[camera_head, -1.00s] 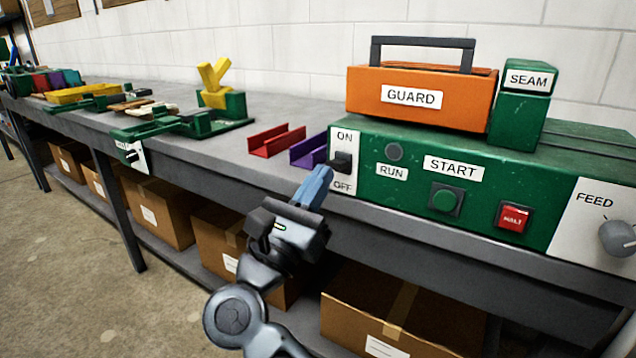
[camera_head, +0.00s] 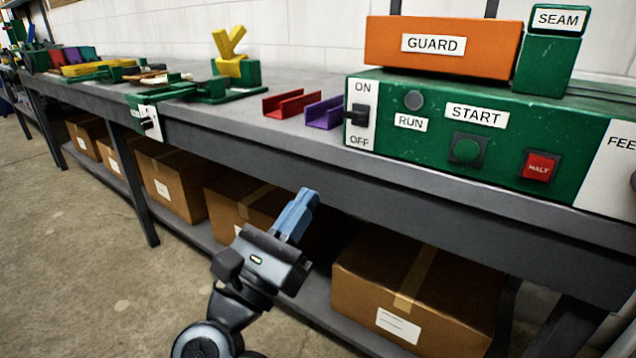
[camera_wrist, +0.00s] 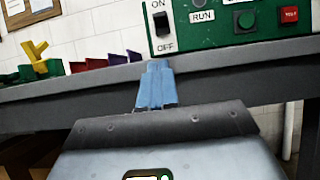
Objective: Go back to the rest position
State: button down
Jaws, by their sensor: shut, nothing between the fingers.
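My gripper (camera_head: 305,197) has blue fingers that are shut with nothing between them. In the head view it is in front of the bench, below the bench top's front edge and apart from it. In the wrist view the closed fingers (camera_wrist: 157,68) point toward the bench edge, below the ON/OFF switch (camera_wrist: 160,22). The green machine (camera_head: 400,150) stands on the bench at the right, with its switch, RUN lamp, START button and red button showing.
The grey bench (camera_head: 300,150) runs along the wall. A red channel (camera_head: 290,104) and a purple channel (camera_head: 325,112) lie left of the machine. Cardboard boxes (camera_head: 350,290) sit on the lower shelf near my gripper. The concrete floor (camera_head: 100,270) at the left is clear.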

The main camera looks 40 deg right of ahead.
jog(key=shift+s+a+f, duration=0.1)
jog(key=shift+a+f, duration=0.25)
jog(key=shift+a, duration=0.25)
